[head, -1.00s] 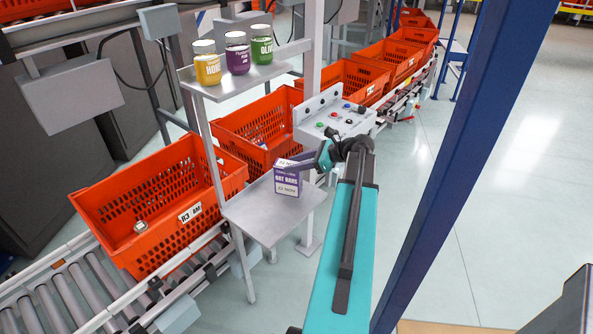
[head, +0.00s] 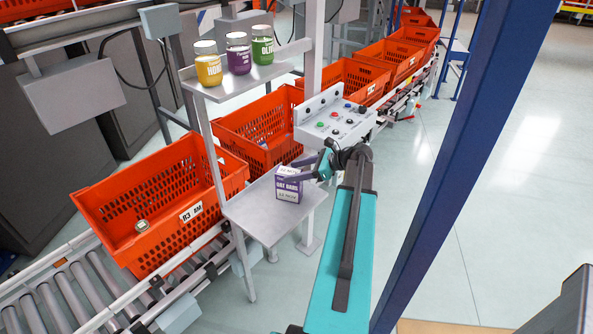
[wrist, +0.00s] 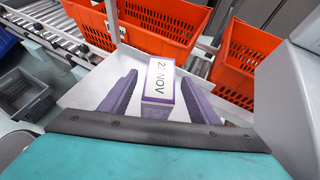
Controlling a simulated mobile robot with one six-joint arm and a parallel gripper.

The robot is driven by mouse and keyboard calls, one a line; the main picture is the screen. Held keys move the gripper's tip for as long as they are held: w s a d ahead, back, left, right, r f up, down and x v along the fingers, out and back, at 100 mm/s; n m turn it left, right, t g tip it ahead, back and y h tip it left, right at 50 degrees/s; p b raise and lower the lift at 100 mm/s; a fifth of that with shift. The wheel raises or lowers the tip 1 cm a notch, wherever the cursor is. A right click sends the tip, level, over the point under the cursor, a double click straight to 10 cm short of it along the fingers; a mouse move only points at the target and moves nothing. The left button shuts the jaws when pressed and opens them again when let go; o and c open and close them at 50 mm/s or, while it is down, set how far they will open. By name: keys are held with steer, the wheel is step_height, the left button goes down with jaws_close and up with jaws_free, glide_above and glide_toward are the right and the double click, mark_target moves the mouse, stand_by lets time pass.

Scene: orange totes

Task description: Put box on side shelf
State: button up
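The white and purple oat bars box (head: 289,187) stands on the lower grey side shelf (head: 252,218), near its back right corner. My gripper (head: 303,171) is at the box, with its purple fingers at the box's upper part. In the wrist view, the box (wrist: 158,86) shows a white date label on the side facing me. My gripper (wrist: 158,92) has one finger on each side of it. Pale gaps show between the fingers and the box, so the gripper looks open around it. The side shelf (wrist: 85,92) spreads out beneath.
An upper shelf (head: 225,87) holds honey, plum and olive jars. Orange totes (head: 160,210) stand on the roller conveyor behind and left of the shelf. A control panel with buttons (head: 337,122) is just behind my gripper. A blue post (head: 455,170) rises at the right.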

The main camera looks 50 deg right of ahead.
steer(key=shift+r, duration=0.15)
steer(key=b+v, duration=0.2)
steer(key=v, duration=1)
steer(key=shift+b, duration=0.35)
stand_by(0.5)
